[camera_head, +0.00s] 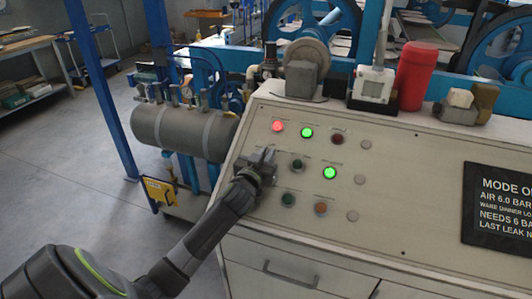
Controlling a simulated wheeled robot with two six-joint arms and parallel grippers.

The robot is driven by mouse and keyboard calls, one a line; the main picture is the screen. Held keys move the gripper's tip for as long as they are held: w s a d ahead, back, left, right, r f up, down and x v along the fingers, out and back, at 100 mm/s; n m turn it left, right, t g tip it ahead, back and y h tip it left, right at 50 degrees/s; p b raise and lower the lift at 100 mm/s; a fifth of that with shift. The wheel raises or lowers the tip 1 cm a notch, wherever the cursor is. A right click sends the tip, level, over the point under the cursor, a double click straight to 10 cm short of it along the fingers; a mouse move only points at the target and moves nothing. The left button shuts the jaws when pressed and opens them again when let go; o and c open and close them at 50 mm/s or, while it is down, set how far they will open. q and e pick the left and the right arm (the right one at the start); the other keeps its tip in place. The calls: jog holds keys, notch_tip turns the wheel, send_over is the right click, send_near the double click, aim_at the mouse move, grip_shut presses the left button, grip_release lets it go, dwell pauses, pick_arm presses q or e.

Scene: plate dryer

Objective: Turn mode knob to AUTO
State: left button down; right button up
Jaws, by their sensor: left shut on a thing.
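The control panel (410,190) is a sloped beige face with rows of round lamps and buttons. My left arm comes in from the lower left, and my left gripper (264,156) is at the panel's left part, beside the middle row. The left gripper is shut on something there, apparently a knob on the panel. The gripper hides this knob, so its pointer and its label cannot be read. My right gripper is not in the view.
Lit red (278,126) and green (307,132) lamps sit just above the gripper. A second green lamp (330,172) is lit to the right. A black sign (497,205) is at the right. A red cylinder (417,76) stands on the panel's top ledge.

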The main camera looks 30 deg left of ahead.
pick_arm(q)
jog(key=shift+m+h+p, duration=0.6)
jog(key=shift+h+p, duration=0.1)
jog(key=shift+p, duration=0.15)
jog(key=shift+f+m+h+p, duration=0.15)
jog(key=shift+m+h+p, duration=0.25)
jog(key=shift+m+h, duration=0.35)
jog(key=shift+f+m+h+b, duration=0.25)
jog(key=shift+m+h+b, duration=0.4)
jog(key=shift+m+b, duration=0.1)
jog(key=m+g+h+b, duration=0.1)
jog(key=m+h+b, duration=0.3)
jog(key=b, duration=1)
jog(key=shift+f+m+h, duration=0.15)
jog(key=shift+m+h, duration=0.15)
jog(key=shift+m, duration=0.2)
jog(key=shift+g+b, duration=0.3)
jog(key=shift+b, duration=0.3)
jog(key=m+b, duration=0.1)
jog(key=b, duration=0.1)
jog(key=m+g+h+b, duration=0.1)
jog(key=b, duration=0.1)
jog(key=shift+d+r+h, duration=0.1)
jog(key=shift+r+h, duration=0.1)
jog(key=shift+h, duration=0.1)
jog(key=shift+b, duration=0.35)
jog(key=shift+r, duration=0.1)
